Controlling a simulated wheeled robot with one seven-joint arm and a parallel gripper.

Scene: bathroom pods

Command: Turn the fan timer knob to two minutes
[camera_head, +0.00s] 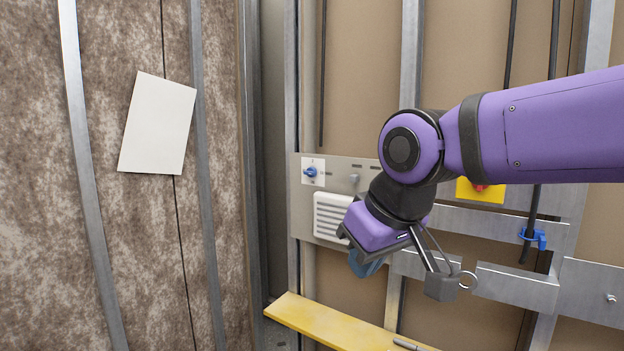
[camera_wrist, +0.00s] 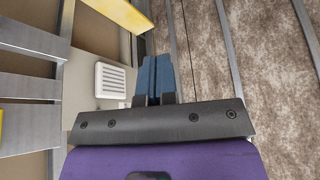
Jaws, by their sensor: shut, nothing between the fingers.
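A grey panel (camera_head: 304,220) on the stud wall bears a blue knob (camera_head: 311,172) on a white plate at its upper left. A small grey knob (camera_head: 354,178) sits to the right of it. The print beside both knobs is too small to read, so I cannot tell which is the fan timer. My gripper (camera_head: 365,267) hangs in front of the panel's lower right, below and to the right of the blue knob and apart from it. Its blue fingers (camera_wrist: 155,68) are shut together and empty in the wrist view. My arm hides the panel's right part.
A white louvred vent (camera_head: 331,217) is beside my gripper and also shows in the wrist view (camera_wrist: 112,80). A yellow board (camera_head: 325,324) lies below. A yellow plate (camera_head: 482,192) with a red button and a blue clamp (camera_head: 532,238) are right. A blank sheet (camera_head: 157,124) hangs left.

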